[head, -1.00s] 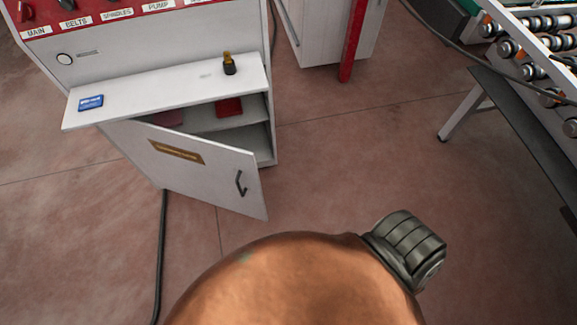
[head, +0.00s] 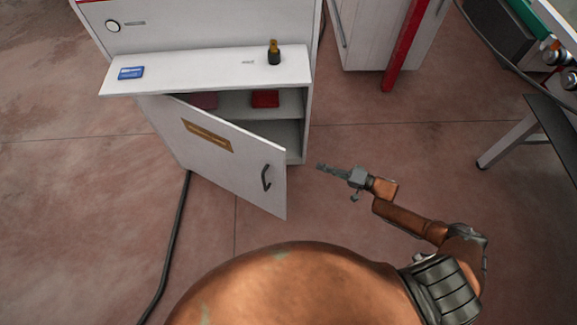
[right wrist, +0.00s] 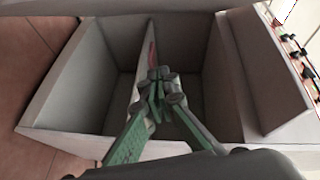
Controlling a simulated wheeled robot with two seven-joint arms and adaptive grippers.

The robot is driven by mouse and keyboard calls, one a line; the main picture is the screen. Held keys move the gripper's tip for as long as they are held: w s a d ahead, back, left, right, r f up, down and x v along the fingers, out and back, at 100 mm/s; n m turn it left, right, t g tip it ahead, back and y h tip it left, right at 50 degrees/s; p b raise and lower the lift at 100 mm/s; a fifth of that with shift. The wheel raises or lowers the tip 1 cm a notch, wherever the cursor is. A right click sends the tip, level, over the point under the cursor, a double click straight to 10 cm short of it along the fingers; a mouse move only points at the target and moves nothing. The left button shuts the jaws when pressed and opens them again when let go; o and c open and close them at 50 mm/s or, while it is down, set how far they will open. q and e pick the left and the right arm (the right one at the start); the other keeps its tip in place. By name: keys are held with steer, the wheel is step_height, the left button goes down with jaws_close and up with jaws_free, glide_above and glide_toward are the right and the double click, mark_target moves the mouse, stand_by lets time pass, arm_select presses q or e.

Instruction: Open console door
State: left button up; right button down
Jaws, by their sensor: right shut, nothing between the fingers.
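The console (head: 215,75) is a white cabinet at the upper left of the head view. Its door (head: 225,160) stands partly open, swung outward, with a dark handle (head: 266,177) near its free edge and a tan label. Behind it, the shelf and inside show. My right gripper (head: 322,167) is shut and empty, to the right of the door's free edge and apart from the handle. In the right wrist view the shut fingers (right wrist: 157,88) point toward the open console inside, with its shelf (right wrist: 148,75). My left gripper is not in view.
A dark bottle (head: 274,53) and a blue card (head: 131,72) lie on the console ledge. A red item (head: 265,99) is on the shelf inside. A black cable (head: 175,240) runs along the floor at left. Floor right of the door is clear up to a roller stand (head: 510,140).

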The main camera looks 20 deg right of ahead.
step_height(320, 180, up, 6)
steer(key=s+a+g+y, duration=0.1)
steer(key=a+g+y, duration=0.1)
steer(key=a+y, duration=0.1)
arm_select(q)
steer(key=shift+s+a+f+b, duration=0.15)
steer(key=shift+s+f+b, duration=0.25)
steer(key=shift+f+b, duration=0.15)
arm_select(e)
steer(key=w+a, duration=0.2)
steer(key=a, duration=0.9)
steer(key=shift+w+r+m, duration=0.2)
steer(key=shift+w+m, duration=0.1)
